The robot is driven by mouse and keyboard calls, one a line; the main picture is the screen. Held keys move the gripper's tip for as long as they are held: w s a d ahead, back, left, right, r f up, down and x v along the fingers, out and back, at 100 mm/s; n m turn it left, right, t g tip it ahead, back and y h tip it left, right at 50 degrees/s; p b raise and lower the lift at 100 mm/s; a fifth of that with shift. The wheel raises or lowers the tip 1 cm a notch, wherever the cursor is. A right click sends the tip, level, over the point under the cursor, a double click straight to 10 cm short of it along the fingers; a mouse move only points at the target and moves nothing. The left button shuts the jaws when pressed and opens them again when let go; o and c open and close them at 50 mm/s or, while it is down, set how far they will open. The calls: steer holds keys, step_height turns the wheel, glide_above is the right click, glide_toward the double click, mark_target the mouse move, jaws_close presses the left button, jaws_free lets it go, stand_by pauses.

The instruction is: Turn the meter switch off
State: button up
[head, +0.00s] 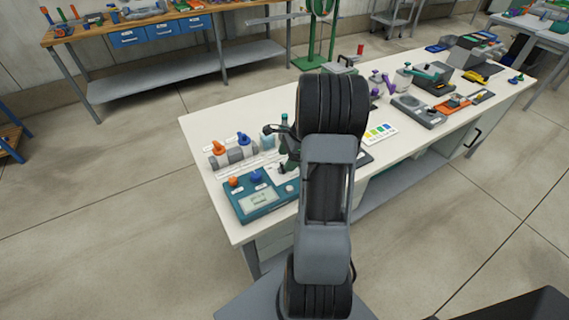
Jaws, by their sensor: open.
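The teal meter (258,206) is a flat box at the near left corner of the white bench. Its face has a pale display (261,199), an orange knob (233,182), a blue knob (256,177) and a round white button (290,189). A small dark upright piece stands at the meter's back right edge, close to my gripper; I cannot tell whether it is the switch. My gripper (281,148) is dark, small and partly hidden by my arm. It is open above the bench, just behind the meter's right end. I cannot tell whether it touches anything.
Orange-topped and blue-topped fittings (231,151) stand behind the meter. A colour chart card (380,134) lies right of my arm. Several devices crowd the bench's far right. My arm hides the bench's middle. The bench's front left edge is close to the meter.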

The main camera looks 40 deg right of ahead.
steer(key=shift+x, duration=1.5)
steer(key=c, duration=0.9)
